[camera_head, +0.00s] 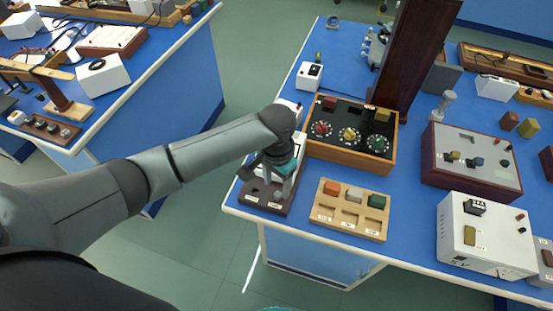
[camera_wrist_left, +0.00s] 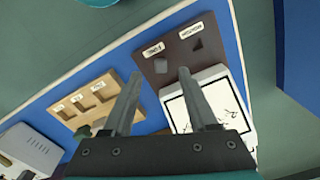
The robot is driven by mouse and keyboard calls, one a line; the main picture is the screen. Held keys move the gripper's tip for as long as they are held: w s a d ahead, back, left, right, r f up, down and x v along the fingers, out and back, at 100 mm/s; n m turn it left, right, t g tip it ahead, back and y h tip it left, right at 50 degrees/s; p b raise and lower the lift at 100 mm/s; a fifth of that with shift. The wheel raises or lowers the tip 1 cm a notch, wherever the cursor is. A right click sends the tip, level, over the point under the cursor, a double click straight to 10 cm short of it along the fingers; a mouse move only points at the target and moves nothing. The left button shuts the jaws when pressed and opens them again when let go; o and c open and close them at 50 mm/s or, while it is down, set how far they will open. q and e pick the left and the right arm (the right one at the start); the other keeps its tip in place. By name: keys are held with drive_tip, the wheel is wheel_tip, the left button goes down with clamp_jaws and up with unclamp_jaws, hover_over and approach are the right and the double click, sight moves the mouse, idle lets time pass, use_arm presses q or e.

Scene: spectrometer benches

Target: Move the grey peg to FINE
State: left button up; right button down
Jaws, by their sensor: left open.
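The tray's front row has several empty labelled pockets; the print is too small to read FINE. My left gripper (camera_head: 279,190) is open, pointing down over a dark brown board (camera_head: 250,201) left of the tray. The fingers partly hide the tray (camera_wrist_left: 62,115) there.
A wooden-framed black panel with dials (camera_head: 350,158) stands behind the tray. A white instrument box (camera_head: 470,248) and a grey panel (camera_head: 495,172) stand to the right. A tall brown post (camera_head: 410,55) rises behind. The blue bench's front edge lies close to the board and tray.

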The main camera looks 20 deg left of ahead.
use_arm(q)
wheel_tip(320, 180, up, 11)
drive_tip(key=p, duration=0.1)
drive_tip(key=shift+p, duration=0.35)
